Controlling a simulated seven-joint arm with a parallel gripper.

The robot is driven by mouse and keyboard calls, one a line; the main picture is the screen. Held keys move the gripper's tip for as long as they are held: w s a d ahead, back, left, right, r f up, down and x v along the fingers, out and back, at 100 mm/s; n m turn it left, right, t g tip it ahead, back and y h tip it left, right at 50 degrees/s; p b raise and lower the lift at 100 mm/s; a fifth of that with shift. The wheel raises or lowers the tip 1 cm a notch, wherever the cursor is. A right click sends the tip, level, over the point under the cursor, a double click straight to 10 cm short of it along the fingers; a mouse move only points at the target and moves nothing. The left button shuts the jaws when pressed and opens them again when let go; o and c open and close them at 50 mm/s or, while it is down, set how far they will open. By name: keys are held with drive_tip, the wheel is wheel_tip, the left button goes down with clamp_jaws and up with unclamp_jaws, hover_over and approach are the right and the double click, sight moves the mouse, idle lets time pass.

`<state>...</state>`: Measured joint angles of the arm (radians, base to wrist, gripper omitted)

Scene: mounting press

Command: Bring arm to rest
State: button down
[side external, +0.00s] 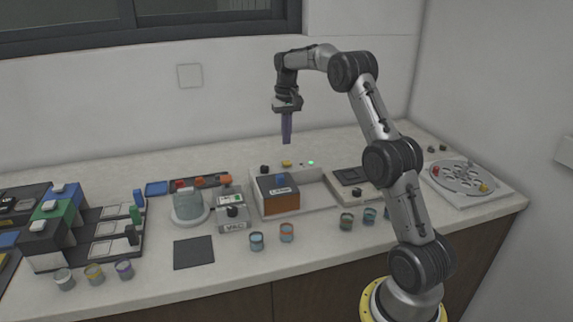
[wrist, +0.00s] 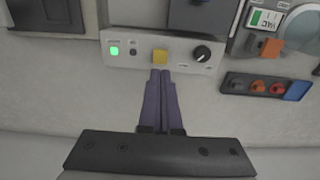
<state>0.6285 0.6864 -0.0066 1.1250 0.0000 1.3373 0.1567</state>
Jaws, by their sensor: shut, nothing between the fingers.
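My gripper (side external: 287,138) is raised above the counter, fingers pointing down, over the back edge of the mounting press area. Its two purple fingers are together and empty; they also show in the wrist view (wrist: 160,75). Below it in the side view is the press (side external: 278,194), with an orange and dark front and a blue part on top. In the wrist view a control panel (wrist: 145,58) has a lit green light (wrist: 114,50), a yellow button (wrist: 160,57) and a black knob (wrist: 202,53). The fingertips appear just below the yellow button in that view; the gap in height is unclear.
Several small cups stand along the counter front, including an orange one (side external: 287,232). A glass vessel (side external: 188,205) and a dark mat (side external: 193,252) are left of the press. A round disc holder (side external: 461,176) is at the right. The air around my gripper is clear.

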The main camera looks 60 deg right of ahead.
drive_tip(key=shift+w+a+r, duration=0.15)
drive_tip(key=shift+w+a, duration=0.05)
drive_tip(key=shift+a, duration=0.1)
drive_tip(key=a+r+n+t+h, duration=0.1)
drive_tip(key=a+r+n+t, duration=0.1)
drive_tip(key=a+r, duration=0.9)
drive_tip(key=s+a+r+n+t, duration=0.2)
drive_tip(key=s+a+r+n, duration=0.1)
drive_tip(key=s+a+r, duration=0.55)
drive_tip(key=s+a+f+n+t, duration=0.15)
drive_tip(key=s+a+f, duration=0.25)
drive_tip(key=s+a, duration=0.7)
drive_tip(key=s+f+n+y, duration=0.1)
drive_tip(key=s+f+n, duration=0.1)
drive_tip(key=s+f, duration=0.6)
drive_tip(key=shift+s+a+f, duration=0.3)
drive_tip(key=shift+a+f, duration=0.15)
drive_tip(key=shift+f, duration=0.3)
